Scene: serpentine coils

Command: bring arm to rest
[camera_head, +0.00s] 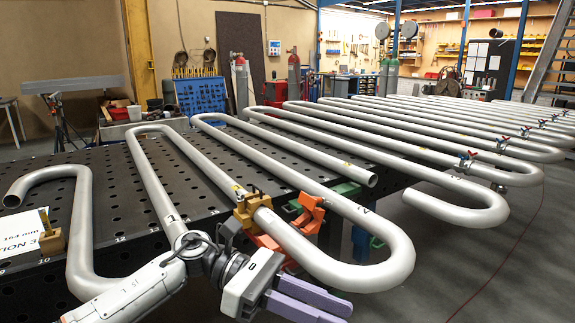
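My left arm (135,291) comes in from the bottom left. It reaches across the front of the perforated dark table (120,262). My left gripper (312,301) has a white and grey body and purple fingers. It is at the bottom centre, below the front bend of a grey serpentine pipe (375,275). The two fingers lie side by side with only a thin line between them, and nothing shows in them. The lower finger is partly cut off by the frame edge. My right gripper is not in view.
Yellow and orange clamps (307,214) hold the pipe near the gripper. A bent pipe (80,220) and a white sign (30,236) are at the left. A long coil (450,185) with red-handled clamps (466,158) extends right.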

